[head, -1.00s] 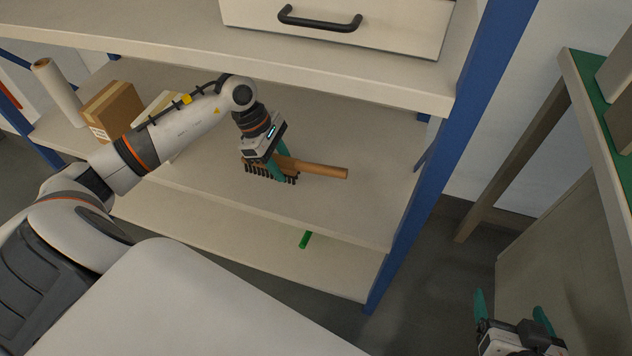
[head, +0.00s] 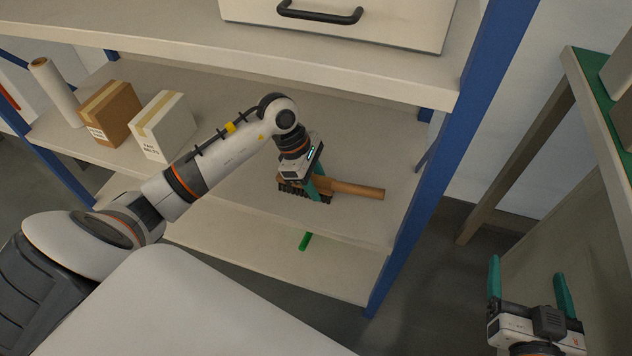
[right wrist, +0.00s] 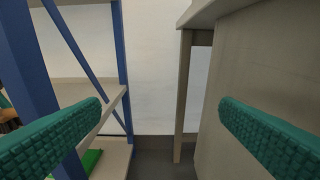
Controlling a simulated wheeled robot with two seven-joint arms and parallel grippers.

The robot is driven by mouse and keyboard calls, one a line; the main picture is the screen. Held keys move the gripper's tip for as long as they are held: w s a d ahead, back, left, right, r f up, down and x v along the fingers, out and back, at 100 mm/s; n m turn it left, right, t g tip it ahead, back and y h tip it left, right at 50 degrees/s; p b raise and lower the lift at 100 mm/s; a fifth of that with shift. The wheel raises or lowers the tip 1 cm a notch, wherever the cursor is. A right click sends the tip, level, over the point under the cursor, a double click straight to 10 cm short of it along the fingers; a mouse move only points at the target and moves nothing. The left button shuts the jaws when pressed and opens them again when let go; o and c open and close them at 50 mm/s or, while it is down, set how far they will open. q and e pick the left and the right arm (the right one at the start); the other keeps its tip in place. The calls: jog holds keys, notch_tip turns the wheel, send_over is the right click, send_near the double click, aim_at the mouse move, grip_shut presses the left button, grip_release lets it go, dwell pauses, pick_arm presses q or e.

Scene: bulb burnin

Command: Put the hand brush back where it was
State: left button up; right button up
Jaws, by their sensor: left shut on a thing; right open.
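The hand brush (head: 357,189) has a brown wooden handle and dark bristles. In the head view it is at the upper of the two lower shelves (head: 240,180), toward the right end, with its handle pointing right. My left gripper (head: 318,190) is shut on the brush from above. The bristles face down, close to the shelf surface; I cannot tell whether they touch it. My right gripper (head: 530,285) is open and empty at the lower right, away from the shelves. Its two green fingers also show wide apart in the right wrist view (right wrist: 160,118).
A brown box (head: 112,112), a white box (head: 163,127) and a pale roll (head: 55,92) stand at the shelf's left. A green object (head: 305,241) lies on the lowest shelf. A blue post (head: 425,160) bounds the right end. A green-topped table (head: 590,85) stands right.

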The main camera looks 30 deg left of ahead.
jog(key=shift+r, duration=0.1)
pick_arm(q)
jog(key=o, duration=1)
jog(key=shift+o, duration=0.2)
pick_arm(e)
jog(key=shift+w+r, duration=0.1)
jog(key=shift+r, duration=0.15)
